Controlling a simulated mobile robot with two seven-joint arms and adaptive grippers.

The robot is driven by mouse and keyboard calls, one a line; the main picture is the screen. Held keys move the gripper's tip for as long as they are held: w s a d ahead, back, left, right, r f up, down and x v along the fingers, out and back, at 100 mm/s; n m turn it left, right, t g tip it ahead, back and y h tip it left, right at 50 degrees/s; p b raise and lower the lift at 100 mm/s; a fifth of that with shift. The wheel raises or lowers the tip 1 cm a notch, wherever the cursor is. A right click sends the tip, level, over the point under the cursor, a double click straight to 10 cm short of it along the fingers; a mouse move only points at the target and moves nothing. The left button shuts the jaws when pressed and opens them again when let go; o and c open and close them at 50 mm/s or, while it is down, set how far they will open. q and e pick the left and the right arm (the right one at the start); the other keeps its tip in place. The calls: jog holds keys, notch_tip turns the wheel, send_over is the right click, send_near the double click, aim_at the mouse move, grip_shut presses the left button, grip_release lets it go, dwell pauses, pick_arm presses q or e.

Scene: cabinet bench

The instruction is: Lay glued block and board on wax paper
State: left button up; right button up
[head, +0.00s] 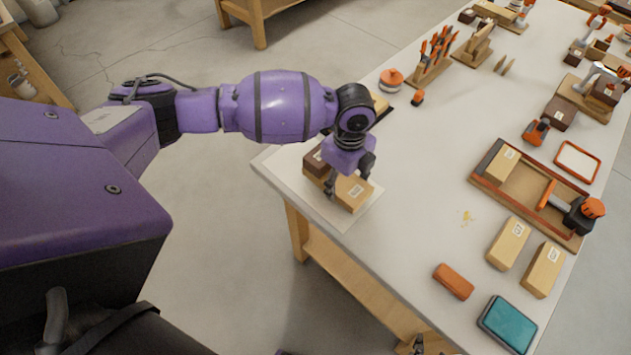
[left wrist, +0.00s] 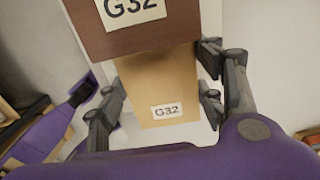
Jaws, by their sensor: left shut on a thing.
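A light tan wooden block (head: 354,194) and a dark brown wooden piece (head: 315,160) sit end to end at the near left corner of the bench, over a white sheet of paper (head: 345,220). In the left wrist view, the tan block (left wrist: 160,85) and the brown piece (left wrist: 140,38) both carry a G32 label and appear to touch. My left gripper (head: 349,178) is shut on the tan block, one finger on each side. Its arm hides part of the pair. I cannot tell whether their undersides touch the paper. My right gripper is not in view.
A wooden tray (head: 480,178) with a clamp stands at the right. Two tan blocks (head: 508,243), an orange block (head: 454,281) and a teal pad (head: 508,324) lie toward the front. Tool racks (head: 432,72) stand farther back. The bench middle is mostly clear.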

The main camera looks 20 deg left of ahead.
pick_arm(q)
notch_tip(320, 180, down, 2)
jog(key=shift+w+d+f, duration=0.1)
jog(key=shift+w+f, duration=0.05)
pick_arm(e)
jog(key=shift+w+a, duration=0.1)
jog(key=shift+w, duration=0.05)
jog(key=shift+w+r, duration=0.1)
pick_arm(q)
jog(key=shift+f, duration=0.1)
jog(key=o, duration=1.3)
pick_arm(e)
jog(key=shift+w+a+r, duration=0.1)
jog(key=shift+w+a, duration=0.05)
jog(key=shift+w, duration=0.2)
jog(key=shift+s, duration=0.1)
